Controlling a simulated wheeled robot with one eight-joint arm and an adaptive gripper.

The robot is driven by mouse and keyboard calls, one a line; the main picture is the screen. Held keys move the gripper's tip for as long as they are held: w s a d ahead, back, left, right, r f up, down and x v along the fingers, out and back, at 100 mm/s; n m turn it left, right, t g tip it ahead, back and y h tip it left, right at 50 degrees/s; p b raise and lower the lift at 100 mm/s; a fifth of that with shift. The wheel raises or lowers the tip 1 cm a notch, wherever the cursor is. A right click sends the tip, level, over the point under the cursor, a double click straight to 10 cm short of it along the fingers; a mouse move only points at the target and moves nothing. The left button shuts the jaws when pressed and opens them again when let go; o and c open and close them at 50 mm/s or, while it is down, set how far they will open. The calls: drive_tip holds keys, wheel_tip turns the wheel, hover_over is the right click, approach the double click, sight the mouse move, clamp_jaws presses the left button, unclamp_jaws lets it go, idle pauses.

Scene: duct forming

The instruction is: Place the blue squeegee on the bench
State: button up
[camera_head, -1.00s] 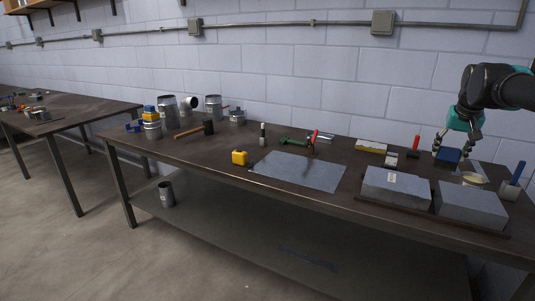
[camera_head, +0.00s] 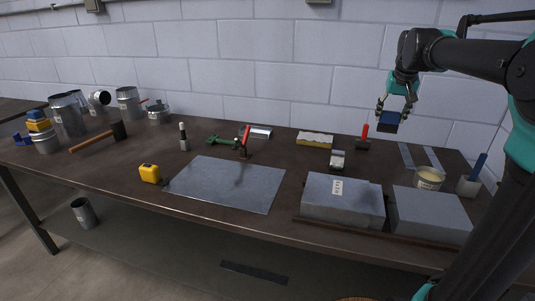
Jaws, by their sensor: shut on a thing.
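My gripper (camera_head: 392,104) is shut on the blue squeegee (camera_head: 389,121), which shows as a small dark blue block between the fingers. The gripper points down and holds it above the back right part of the bench (camera_head: 330,243). The squeegee appears clear of the bench top, beside and above a red-handled tool (camera_head: 363,138). The squeegee's far side and part of its top are hidden by the fingers.
Grey boxes (camera_head: 343,201) stand at the front right. A cream-filled cup (camera_head: 429,178), a blue-handled tool (camera_head: 477,174) and metal strips (camera_head: 406,155) are to the right. A metal sheet (camera_head: 228,184) lies in the middle. Metal duct pieces (camera_head: 127,103) stand at the left.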

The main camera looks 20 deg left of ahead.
wheel_tip(320, 180, down, 20)
idle(0.7)
drive_tip(key=o, duration=1.2)
drive_tip(key=shift+f, duration=0.1)
drive_tip(key=v, duration=1.2)
drive_tip(key=shift+s, duration=0.1)
